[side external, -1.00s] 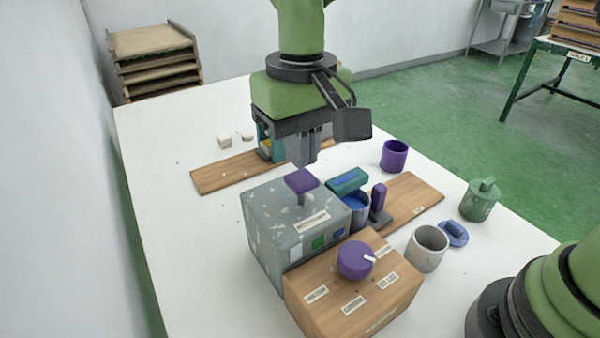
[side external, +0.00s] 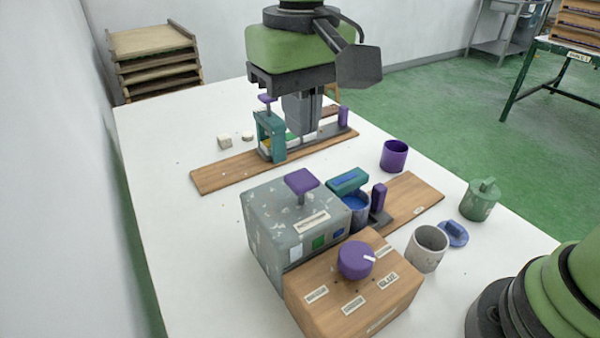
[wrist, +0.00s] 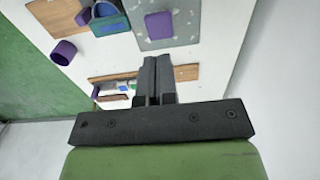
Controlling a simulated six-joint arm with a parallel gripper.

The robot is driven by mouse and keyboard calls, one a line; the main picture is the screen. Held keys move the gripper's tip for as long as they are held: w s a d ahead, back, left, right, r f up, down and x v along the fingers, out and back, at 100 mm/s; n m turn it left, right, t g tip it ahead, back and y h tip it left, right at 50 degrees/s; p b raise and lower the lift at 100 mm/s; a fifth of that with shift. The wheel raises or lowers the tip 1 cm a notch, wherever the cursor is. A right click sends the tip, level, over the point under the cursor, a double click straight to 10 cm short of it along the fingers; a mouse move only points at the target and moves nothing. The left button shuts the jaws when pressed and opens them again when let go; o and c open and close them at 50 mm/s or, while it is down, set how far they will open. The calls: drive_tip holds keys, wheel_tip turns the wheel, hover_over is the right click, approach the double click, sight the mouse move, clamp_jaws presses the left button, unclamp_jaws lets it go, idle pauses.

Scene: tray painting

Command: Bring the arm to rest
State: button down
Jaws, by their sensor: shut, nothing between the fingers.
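My gripper (side external: 302,132) hangs from the green wrist above the table, in front of the back wooden board. In the wrist view my gripper (wrist: 157,62) shows its two dark fingers pressed together with nothing between them. The white table (side external: 160,240) lies below. The back wooden board (side external: 215,178) carries a teal frame (side external: 271,137) with a purple top and a purple block (side external: 344,116); my fingers hide part of what stands on it.
A grey speckled box (side external: 265,220) with a purple knob (side external: 301,181), a wooden dial box (side external: 350,295), a blue-filled pot (side external: 356,206), a purple cup (side external: 394,155), a grey cup (side external: 428,248) and a green lidded jar (side external: 480,200) stand nearer the camera. The table's left side is mostly clear.

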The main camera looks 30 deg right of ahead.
drive_tip(key=shift+r, duration=0.3)
drive_tip(key=s+d+r+m+t+y, duration=0.1)
drive_tip(key=s+d+r+t, duration=0.15)
drive_tip(key=d+r, duration=0.3)
drive_tip(key=s+d+m+t+y, duration=0.1)
drive_tip(key=s+d+m+t, duration=0.2)
drive_tip(key=s+d, duration=0.6)
drive_tip(key=s+t, duration=0.1)
drive_tip(key=s, duration=0.3)
drive_tip(key=shift+s+d+r+t, duration=0.2)
drive_tip(key=shift+s+d+t, duration=0.15)
drive_tip(key=shift+s+d, duration=0.05)
